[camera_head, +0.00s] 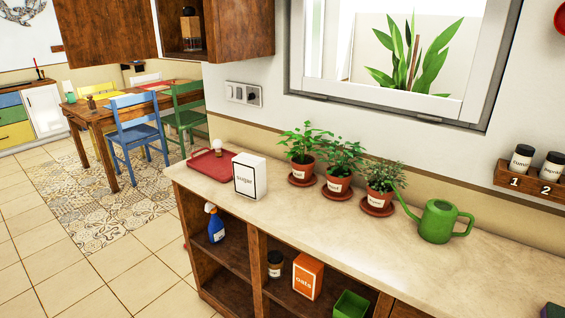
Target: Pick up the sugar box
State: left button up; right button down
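The sugar box (250,177) is a white box with a dark outline and the word "sugar" on its front. It stands upright on the countertop (300,212) in the head view, near the counter's left end. It stands close in front of a red tray (199,171) and hides part of it. Neither of my grippers shows in this view.
Several potted plants (338,184) stand along the wall, right of the box. A green watering can (438,222) is farther right. An orange oats box (307,276), a jar (275,264) and a blue spray bottle (215,224) sit on shelves below. The front counter strip is clear.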

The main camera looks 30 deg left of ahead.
aim_at(250, 172)
jog(key=u, duration=1.1)
